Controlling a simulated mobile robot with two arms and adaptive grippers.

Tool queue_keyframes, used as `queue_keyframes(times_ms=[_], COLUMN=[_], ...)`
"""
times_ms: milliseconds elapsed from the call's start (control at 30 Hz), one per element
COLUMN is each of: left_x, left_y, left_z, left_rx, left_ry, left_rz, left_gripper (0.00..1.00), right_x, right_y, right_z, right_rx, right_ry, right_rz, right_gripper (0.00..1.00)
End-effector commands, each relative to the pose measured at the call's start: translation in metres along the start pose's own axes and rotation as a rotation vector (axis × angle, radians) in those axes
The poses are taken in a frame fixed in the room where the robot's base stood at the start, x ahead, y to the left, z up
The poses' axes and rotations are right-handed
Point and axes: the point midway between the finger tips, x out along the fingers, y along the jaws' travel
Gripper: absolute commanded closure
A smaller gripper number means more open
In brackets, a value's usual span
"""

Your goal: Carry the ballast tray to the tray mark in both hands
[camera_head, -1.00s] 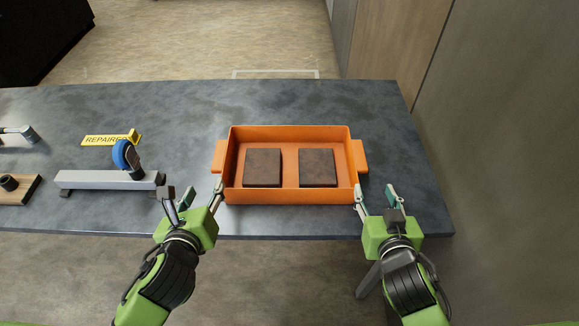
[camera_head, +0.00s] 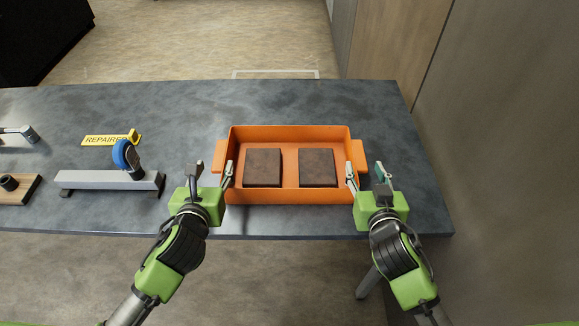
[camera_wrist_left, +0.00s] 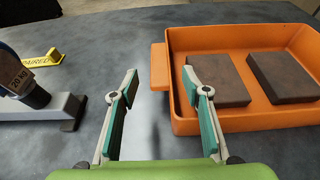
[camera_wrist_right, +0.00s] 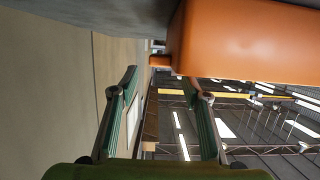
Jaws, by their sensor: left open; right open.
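The orange ballast tray (camera_head: 290,197) stands on the dark table, with two dark brown blocks (camera_head: 263,167) (camera_head: 317,167) lying flat inside. Its left handle (camera_head: 219,156) and right handle (camera_head: 361,155) stick out at the sides. My left gripper (camera_head: 212,168) is open at the tray's left side. In the left wrist view the left handle (camera_wrist_left: 158,66) shows ahead, between and beyond the open fingers (camera_wrist_left: 160,88). My right gripper (camera_head: 366,170) is open at the right side. In the right wrist view the tray wall (camera_wrist_right: 250,42) fills the upper right, with its open fingers (camera_wrist_right: 163,90) below.
A grey bar fixture (camera_head: 110,180) with a blue round part (camera_head: 126,155) stands left of my left gripper, before a yellow sign (camera_head: 105,140). A wooden block (camera_head: 18,190) is farther left. A pale outlined rectangle (camera_head: 275,72) shows behind the table's back edge. A wall panel (camera_head: 500,130) borders the right.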

Motion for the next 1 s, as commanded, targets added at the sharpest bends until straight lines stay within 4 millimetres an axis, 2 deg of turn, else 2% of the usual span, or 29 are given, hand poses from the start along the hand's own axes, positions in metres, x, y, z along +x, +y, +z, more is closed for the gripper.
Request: queue_keyframes(times_ms=[33,200,400,600,867,1000], left_x=[0.011,0.043,0.068,0.077,0.078,0.078], left_y=[0.000,0.000,-0.001,0.000,0.000,0.000], left_z=[0.001,0.000,0.000,0.000,0.000,0.000], left_rx=[-0.001,-0.001,-0.001,-0.001,0.000,0.000], left_ry=[-0.001,0.000,0.000,0.000,0.000,0.000], left_rz=[0.001,0.002,0.000,0.000,-0.001,-0.001], left_gripper=[0.57,0.57,0.57,0.57,0.57,0.93], right_x=[0.011,0.043,0.068,0.077,0.078,0.077], right_y=[0.000,0.000,-0.001,-0.001,-0.001,-0.001], right_z=[-0.001,-0.001,0.000,0.000,0.000,0.000], right_rx=[-0.003,-0.002,-0.001,0.000,0.000,0.000], right_ry=[0.001,0.001,0.000,0.000,-0.001,-0.001], right_rz=[0.000,-0.001,-0.001,-0.001,-0.001,-0.001], right_gripper=[0.57,0.57,0.57,0.57,0.57,0.93])
